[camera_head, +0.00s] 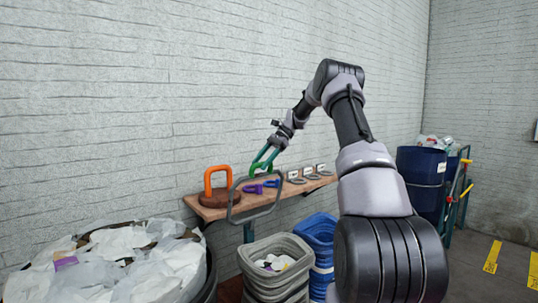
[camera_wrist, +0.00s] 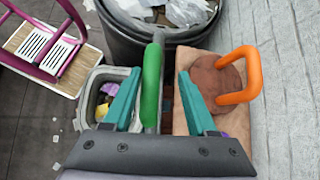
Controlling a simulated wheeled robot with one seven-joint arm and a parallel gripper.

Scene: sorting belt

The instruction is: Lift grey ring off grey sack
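The grey ring (camera_head: 231,205) is a large upright loop with a green grip at its top, in front of the shelf's edge. In the wrist view its green grip (camera_wrist: 152,85) is seen edge-on. My gripper (camera_head: 262,162) is at the ring's top. In the wrist view my gripper (camera_wrist: 159,72) has teal fingers on both sides of the grip, with gaps visible, so it looks open around it. The grey sack (camera_head: 262,249) stands open below the ring's lower bar, holding scraps; it also shows in the wrist view (camera_wrist: 86,92). What bears the ring is unclear.
A wooden shelf (camera_head: 212,212) on the wall carries an orange handle (camera_head: 208,180), purple pieces and several small grey rings. A blue sack (camera_head: 320,228) stands right of the grey sack. A large bin (camera_head: 211,265) of white bags is at left. Blue barrels (camera_head: 421,166) stand at right.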

